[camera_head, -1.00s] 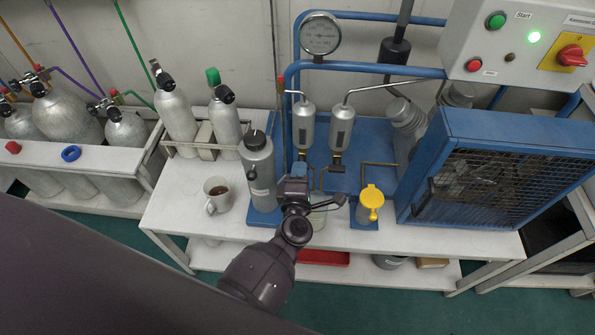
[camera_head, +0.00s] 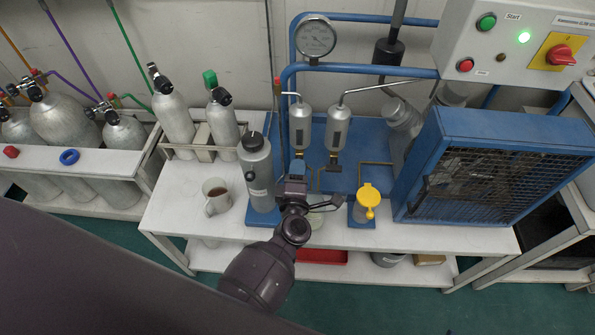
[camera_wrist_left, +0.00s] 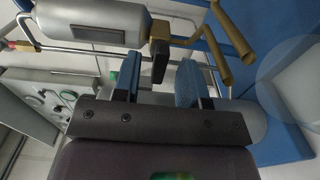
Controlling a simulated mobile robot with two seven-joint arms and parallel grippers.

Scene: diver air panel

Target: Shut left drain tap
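Two grey cylinders hang side by side at the blue panel: the left cylinder (camera_head: 299,127) and the right cylinder (camera_head: 338,128). The right drain tap (camera_head: 334,164) shows under its cylinder; the left one is partly hidden by my gripper. My left gripper (camera_head: 296,180) is just below the left cylinder. In the left wrist view a brass tap (camera_wrist_left: 160,31) with a dark lever (camera_wrist_left: 159,62) sits at a cylinder's end. My open gripper (camera_wrist_left: 157,78) has its blue fingers on either side of the lever tip, with gaps showing; contact is not visible. My right gripper is not in view.
A grey bottle (camera_head: 257,172) stands close left of my gripper, with a mug (camera_head: 217,196) beyond. A yellow-topped cup (camera_head: 367,203) stands to the right, before the blue caged unit (camera_head: 490,165). Brass pipes (camera_wrist_left: 236,32) run close to the tap.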

